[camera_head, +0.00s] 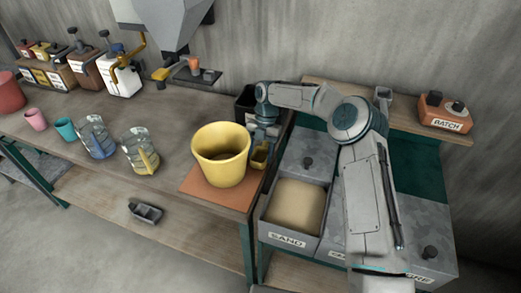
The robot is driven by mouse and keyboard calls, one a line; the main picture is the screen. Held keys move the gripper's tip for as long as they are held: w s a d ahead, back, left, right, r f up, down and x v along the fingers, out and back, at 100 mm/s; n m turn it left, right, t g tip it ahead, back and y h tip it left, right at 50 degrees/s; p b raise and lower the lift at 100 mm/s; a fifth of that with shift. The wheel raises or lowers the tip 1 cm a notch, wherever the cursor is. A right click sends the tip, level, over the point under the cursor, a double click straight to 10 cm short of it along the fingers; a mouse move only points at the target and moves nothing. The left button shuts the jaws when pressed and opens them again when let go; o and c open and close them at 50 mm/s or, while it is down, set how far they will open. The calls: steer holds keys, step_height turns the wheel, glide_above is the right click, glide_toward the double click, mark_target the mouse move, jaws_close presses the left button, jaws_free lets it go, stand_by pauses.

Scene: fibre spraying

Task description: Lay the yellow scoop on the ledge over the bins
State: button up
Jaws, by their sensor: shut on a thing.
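The yellow scoop (260,155) is at my gripper (264,137), just right of the yellow bucket. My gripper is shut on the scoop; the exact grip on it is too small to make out. The ledge (405,112) is a wooden shelf along the wall behind the bins, and my arm crosses in front of part of it. The bin labelled SAND (291,240) is open and shows tan sand. The other grey bins (415,262) have lids with dark knobs, and my arm partly covers them.
The yellow bucket (221,150) stands on an orange-brown mat (193,183) at the bench's right end. An orange BATCH box (444,112) and a small grey scoop-like object (383,97) sit on the ledge, with bare wood between them. Clear jugs stand left of the bucket.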

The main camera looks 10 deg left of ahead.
steer(key=shift+f, duration=0.1)
steer(key=o, duration=1)
